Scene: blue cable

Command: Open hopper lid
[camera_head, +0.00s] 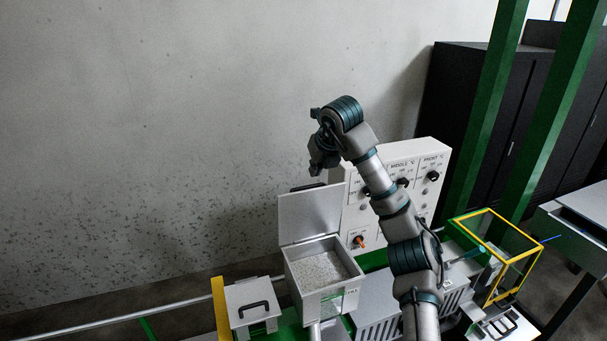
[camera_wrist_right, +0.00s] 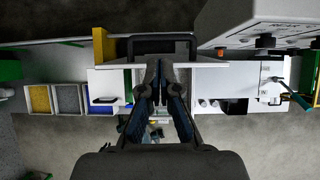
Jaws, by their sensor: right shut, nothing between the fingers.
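The hopper (camera_head: 326,292) is a grey box with pale granules visible inside. Its lid (camera_head: 311,215) stands up, almost vertical, at the back edge of the box, so the hopper is open. A dark handle (camera_head: 308,187) shows at the lid's top edge. My right gripper (camera_head: 320,168) is above the lid's upper right part in the head view. In the right wrist view, my right gripper's fingers (camera_wrist_right: 161,72) are together and empty, close to the dark handle (camera_wrist_right: 165,36) and the lid's thin edge (camera_wrist_right: 205,65). My left gripper is not in view.
A white control panel (camera_head: 405,215) with knobs stands behind my right arm. A smaller box with a handled cover (camera_head: 254,303) is left of the hopper. A yellow frame (camera_head: 523,260) and green posts (camera_head: 497,95) stand at right. The space above the hopper's left is clear.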

